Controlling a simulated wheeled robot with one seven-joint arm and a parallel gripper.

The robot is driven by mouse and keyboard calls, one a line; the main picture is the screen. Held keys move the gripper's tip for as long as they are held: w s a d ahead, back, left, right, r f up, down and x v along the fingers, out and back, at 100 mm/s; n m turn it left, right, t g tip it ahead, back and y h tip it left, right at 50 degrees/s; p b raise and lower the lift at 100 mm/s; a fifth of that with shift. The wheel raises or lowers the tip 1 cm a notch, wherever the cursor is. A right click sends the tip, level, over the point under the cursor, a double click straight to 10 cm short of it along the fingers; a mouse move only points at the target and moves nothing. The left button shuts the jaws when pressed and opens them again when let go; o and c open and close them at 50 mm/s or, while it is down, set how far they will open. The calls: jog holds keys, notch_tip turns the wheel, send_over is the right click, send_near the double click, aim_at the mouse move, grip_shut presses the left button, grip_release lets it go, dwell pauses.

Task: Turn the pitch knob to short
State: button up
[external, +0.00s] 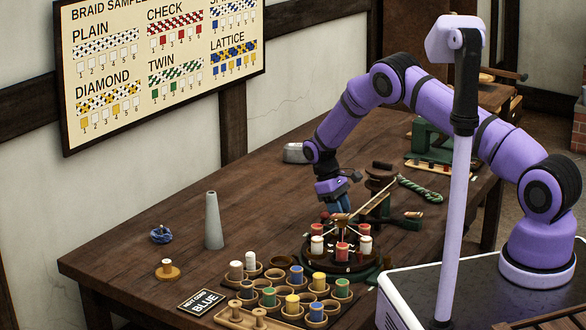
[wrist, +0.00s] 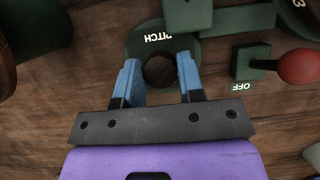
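The pitch knob (wrist: 160,71) is a dark round knob on a green round plate (wrist: 136,42) marked PITCH, which reads upside down in the wrist view. My gripper (wrist: 158,62) points down over it, its two blue fingers apart, one on each side of the knob. I see no clear contact between fingers and knob. No short mark or pointer on the knob can be made out. In the external view my gripper (external: 335,205) is low over the bench at the braiding machine (external: 342,262), and the knob cannot be made out there.
A red ball-ended lever (wrist: 298,66) with an OFF label (wrist: 241,88) is close on the right in the wrist view. The bench's left part is mostly clear.

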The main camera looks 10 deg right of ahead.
jog(key=c, duration=0.3)
jog(key=m+g+y, duration=0.1)
jog(key=m, duration=0.3)
jog(key=shift+d+m, duration=0.15)
jog(key=shift+m, duration=0.15)
jog(key=shift+m+y, duration=1)
jog(key=shift+m, duration=1)
jog(key=o, duration=0.9)
